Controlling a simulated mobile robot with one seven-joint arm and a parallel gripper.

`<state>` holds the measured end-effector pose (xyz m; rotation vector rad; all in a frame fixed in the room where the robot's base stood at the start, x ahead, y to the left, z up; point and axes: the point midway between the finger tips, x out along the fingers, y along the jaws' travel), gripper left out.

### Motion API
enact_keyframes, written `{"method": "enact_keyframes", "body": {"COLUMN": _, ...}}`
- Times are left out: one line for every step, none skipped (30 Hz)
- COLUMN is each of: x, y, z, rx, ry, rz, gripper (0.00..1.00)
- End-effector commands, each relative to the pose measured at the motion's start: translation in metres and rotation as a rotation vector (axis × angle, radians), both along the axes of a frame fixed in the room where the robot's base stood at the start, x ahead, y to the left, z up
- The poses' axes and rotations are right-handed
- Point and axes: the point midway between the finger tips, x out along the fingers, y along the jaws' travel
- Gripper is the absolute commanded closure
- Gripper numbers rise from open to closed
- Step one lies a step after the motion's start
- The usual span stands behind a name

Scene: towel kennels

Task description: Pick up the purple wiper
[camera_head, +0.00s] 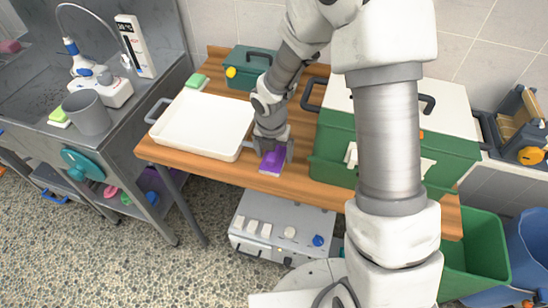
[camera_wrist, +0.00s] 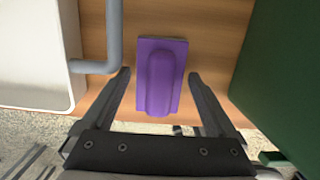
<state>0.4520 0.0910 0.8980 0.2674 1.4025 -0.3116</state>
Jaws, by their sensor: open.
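The purple wiper (camera_head: 272,161) lies on the wooden table near its front edge, between the white tray and the green box. In the wrist view the purple wiper (camera_wrist: 160,75) shows a flat rectangular base with a raised rounded ridge along its middle. My gripper (camera_head: 273,152) is directly over it, pointing down. In the wrist view my gripper (camera_wrist: 160,75) is open, with one finger on each side of the wiper and a visible gap on both sides. The fingers do not appear to touch it. In the head view my gripper hides part of the wiper.
A white tray (camera_head: 205,122) with a grey handle (camera_wrist: 113,40) is close on the left. A large green box (camera_head: 335,140) stands close on the right. The wooden table (camera_head: 170,155) ends just in front.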

Motion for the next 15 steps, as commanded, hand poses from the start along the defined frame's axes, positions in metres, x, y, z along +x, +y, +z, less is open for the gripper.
{"method": "enact_keyframes", "body": {"x": 0.0002, "y": 0.0000, "z": 0.0003, "rx": 0.000, "ry": 0.000, "rz": 0.000, "gripper": 0.07}}
{"method": "enact_keyframes", "body": {"x": 0.0002, "y": 0.0001, "z": 0.0004, "rx": 0.000, "ry": 0.000, "rz": 0.000, "gripper": 0.07}}
{"method": "enact_keyframes", "body": {"x": 0.0001, "y": 0.0001, "z": 0.0005, "rx": 0.000, "ry": 0.000, "rz": 0.000, "gripper": 0.07}}
{"method": "enact_keyframes", "body": {"x": 0.0001, "y": 0.0001, "z": 0.0005, "rx": 0.000, "ry": 0.000, "rz": 0.000, "gripper": 0.07}}
{"method": "enact_keyframes", "body": {"x": 0.0000, "y": 0.0001, "z": 0.0005, "rx": 0.000, "ry": 0.000, "rz": 0.000, "gripper": 0.11}}
{"method": "enact_keyframes", "body": {"x": 0.0000, "y": 0.0002, "z": 0.0005, "rx": 0.000, "ry": 0.000, "rz": 0.000, "gripper": 0.18}}
{"method": "enact_keyframes", "body": {"x": 0.0000, "y": 0.0002, "z": 0.0006, "rx": 0.000, "ry": 0.000, "rz": 0.000, "gripper": 0.24}}
{"method": "enact_keyframes", "body": {"x": -0.0001, "y": 0.0003, "z": 0.0006, "rx": 0.000, "ry": 0.000, "rz": 0.000, "gripper": 0.29}}
{"method": "enact_keyframes", "body": {"x": -0.0001, "y": 0.0003, "z": 0.0006, "rx": 0.000, "ry": 0.000, "rz": 0.000, "gripper": 0.36}}
{"method": "enact_keyframes", "body": {"x": -0.0001, "y": 0.0003, "z": 0.0006, "rx": 0.000, "ry": 0.000, "rz": 0.000, "gripper": 0.42}}
{"method": "enact_keyframes", "body": {"x": -0.0001, "y": 0.0003, "z": 0.0006, "rx": 0.000, "ry": 0.000, "rz": 0.000, "gripper": 0.47}}
{"method": "enact_keyframes", "body": {"x": -0.0002, "y": 0.0002, "z": 0.0006, "rx": 0.000, "ry": 0.000, "rz": 0.000, "gripper": 0.54}}
{"method": "enact_keyframes", "body": {"x": -0.0002, "y": 0.0003, "z": 0.0006, "rx": 0.000, "ry": 0.000, "rz": 0.000, "gripper": 0.60}}
{"method": "enact_keyframes", "body": {"x": -0.0002, "y": 0.0003, "z": 0.0007, "rx": 0.000, "ry": 0.000, "rz": 0.000, "gripper": 0.65}}
{"method": "enact_keyframes", "body": {"x": -0.0002, "y": 0.0003, "z": 0.0007, "rx": 0.000, "ry": 0.000, "rz": 0.000, "gripper": 0.72}}
